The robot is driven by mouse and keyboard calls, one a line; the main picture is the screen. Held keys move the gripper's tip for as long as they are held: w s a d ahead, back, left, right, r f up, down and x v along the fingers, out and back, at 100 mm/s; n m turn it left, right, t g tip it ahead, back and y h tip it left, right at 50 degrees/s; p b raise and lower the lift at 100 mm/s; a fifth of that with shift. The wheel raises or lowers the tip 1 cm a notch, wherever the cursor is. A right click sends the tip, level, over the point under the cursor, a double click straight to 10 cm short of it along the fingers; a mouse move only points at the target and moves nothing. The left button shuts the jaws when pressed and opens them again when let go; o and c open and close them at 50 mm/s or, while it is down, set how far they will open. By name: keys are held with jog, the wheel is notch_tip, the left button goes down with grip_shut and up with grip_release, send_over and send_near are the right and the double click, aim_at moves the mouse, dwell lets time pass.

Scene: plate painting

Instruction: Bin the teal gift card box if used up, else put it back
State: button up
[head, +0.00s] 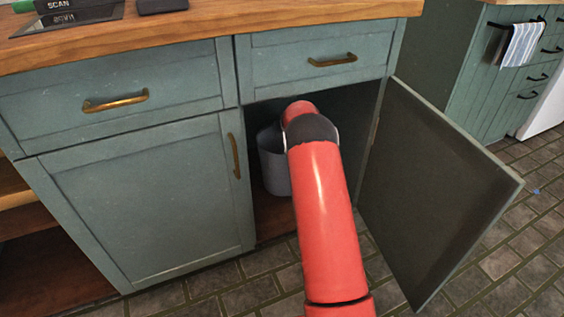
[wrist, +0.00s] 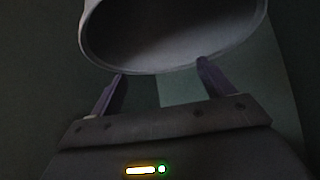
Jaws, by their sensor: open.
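A grey bin (head: 273,170) stands inside the open lower cabinet, partly hidden behind my red arm. In the wrist view the bin's pale rim (wrist: 150,71) and dark mouth fill the top, just past the fingertips. My gripper (wrist: 162,69) is open with nothing between its fingers, close to the rim; I cannot tell if it touches. My arm hides the gripper in the head view. No teal gift card box shows in either view. The bin's inside is too dark to make out any contents.
The cabinet door (head: 425,190) stands wide open to the right of my arm. A closed door (head: 140,205) is on the left, drawers above. The wooden counter (head: 220,28) holds a black pad marked SCAN (head: 75,14) and a dark device (head: 161,5).

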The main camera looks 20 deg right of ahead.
jog(key=v, duration=0.5)
jog(key=shift+s+r, duration=0.15)
